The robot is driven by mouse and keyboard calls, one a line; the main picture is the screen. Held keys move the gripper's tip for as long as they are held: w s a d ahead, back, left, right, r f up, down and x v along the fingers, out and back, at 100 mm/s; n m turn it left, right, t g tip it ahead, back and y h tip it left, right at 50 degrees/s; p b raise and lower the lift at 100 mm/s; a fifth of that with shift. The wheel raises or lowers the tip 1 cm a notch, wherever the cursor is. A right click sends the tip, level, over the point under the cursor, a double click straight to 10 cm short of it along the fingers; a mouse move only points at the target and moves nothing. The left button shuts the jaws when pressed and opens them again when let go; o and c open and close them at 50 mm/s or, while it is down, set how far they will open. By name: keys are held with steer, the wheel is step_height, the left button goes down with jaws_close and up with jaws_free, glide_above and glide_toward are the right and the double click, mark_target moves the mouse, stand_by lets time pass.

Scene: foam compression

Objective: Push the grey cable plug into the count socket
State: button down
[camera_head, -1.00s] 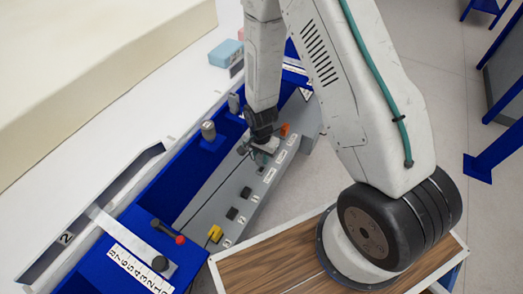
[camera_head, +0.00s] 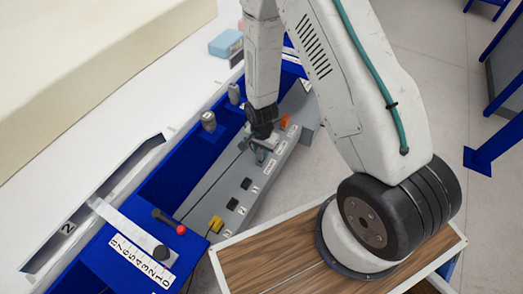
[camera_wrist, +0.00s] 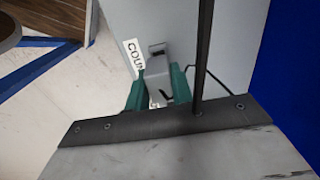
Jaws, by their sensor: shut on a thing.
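My gripper (camera_head: 262,150) is low over the grey panel (camera_head: 205,205), at the row of labelled sockets. In the wrist view its green fingers (camera_wrist: 158,90) are shut on the grey cable plug (camera_wrist: 158,72). The count socket (camera_wrist: 157,48) shows as a dark opening just ahead of the plug, beside a white label (camera_wrist: 132,54) reading "COUN", partly covered. The plug's tip is at or very near the socket; I cannot tell how far in it is. In the head view the gripper hides plug and socket.
Dark sockets (camera_head: 246,184) and a yellow plug (camera_head: 216,223) lie nearer on the panel. An orange part (camera_head: 285,121) is just beyond my gripper. A dark cable crosses the panel's left side.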

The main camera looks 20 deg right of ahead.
mark_target(261, 150)
steer(key=shift+f, duration=1)
stand_by(0.5)
steer(key=c, duration=1.1)
jaws_free()
steer(key=shift+c, duration=0.2)
steer(key=shift+r, duration=3)
steer(key=shift+r, duration=0.1)
step_height(261, 150, up, 8)
steer(key=shift+f, duration=0.2)
